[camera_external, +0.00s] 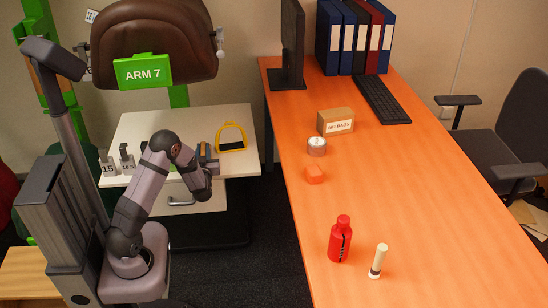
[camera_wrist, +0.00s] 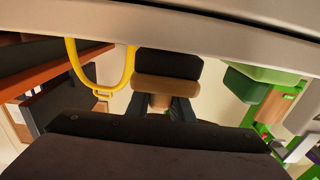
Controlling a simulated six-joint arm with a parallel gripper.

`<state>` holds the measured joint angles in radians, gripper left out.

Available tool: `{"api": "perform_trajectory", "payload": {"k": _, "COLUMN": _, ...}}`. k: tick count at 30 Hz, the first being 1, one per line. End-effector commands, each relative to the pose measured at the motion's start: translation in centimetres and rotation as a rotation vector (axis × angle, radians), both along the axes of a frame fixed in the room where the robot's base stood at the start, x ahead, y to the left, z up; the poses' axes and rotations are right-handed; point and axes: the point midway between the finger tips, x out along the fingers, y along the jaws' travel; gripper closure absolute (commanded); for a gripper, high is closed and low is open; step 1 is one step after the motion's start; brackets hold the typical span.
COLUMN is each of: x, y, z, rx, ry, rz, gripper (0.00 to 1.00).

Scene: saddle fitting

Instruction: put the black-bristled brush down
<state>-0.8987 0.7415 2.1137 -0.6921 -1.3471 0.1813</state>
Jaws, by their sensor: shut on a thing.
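The black-bristled brush (camera_wrist: 166,89) shows in the wrist view, with a tan body and a black bristle part beyond it. My gripper (camera_wrist: 163,106) is shut on it; the two dark fingers stand on either side of the tan part. In the external view my gripper (camera_external: 206,165) is over the right part of the cream-topped table (camera_external: 150,124). The brush is small and partly hidden by my arm there. I cannot tell whether it touches the tabletop.
A yellow stirrup (camera_external: 231,138) lies just right of my gripper; it also shows in the wrist view (camera_wrist: 76,63). Number tags (camera_external: 127,163) stand at the table's left. A brown saddle (camera_external: 153,45) with a green ARM 7 sign is behind. The back-left tabletop looks clear.

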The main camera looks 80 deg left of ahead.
Motion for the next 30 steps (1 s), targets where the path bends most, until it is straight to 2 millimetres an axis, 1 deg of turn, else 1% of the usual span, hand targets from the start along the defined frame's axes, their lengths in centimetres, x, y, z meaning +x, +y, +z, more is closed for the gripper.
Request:
{"api": "perform_trajectory", "payload": {"k": 1, "x": 0.0, "y": 0.0, "z": 0.9, "rx": 0.004, "ry": -0.002, "rz": 0.000, "gripper": 1.00}}
{"api": "perform_trajectory", "payload": {"k": 5, "x": 0.0, "y": 0.0, "z": 2.9, "rx": 0.005, "ry": -0.003, "rz": 0.000, "gripper": 1.00}}
{"api": "perform_trajectory", "payload": {"k": 9, "x": 0.0, "y": 0.0, "z": 5.4, "rx": 0.006, "ry": -0.003, "rz": 0.000, "gripper": 1.00}}
{"api": "perform_trajectory", "payload": {"k": 15, "x": 0.0, "y": 0.0, "z": 8.1, "rx": 0.003, "ry": -0.003, "rz": 0.001, "gripper": 1.00}}
{"api": "perform_trajectory", "payload": {"k": 19, "x": 0.0, "y": 0.0, "z": 9.1, "rx": 0.003, "ry": -0.001, "rz": 0.001, "gripper": 1.00}}
{"api": "perform_trajectory", "payload": {"k": 27, "x": 0.0, "y": 0.0, "z": 9.4, "rx": 0.001, "ry": 0.000, "rz": 0.000, "gripper": 1.00}}
{"api": "perform_trajectory", "payload": {"k": 30, "x": -0.1, "y": 0.0, "z": 9.9, "rx": 0.004, "ry": -0.002, "rz": 0.004, "gripper": 1.00}}
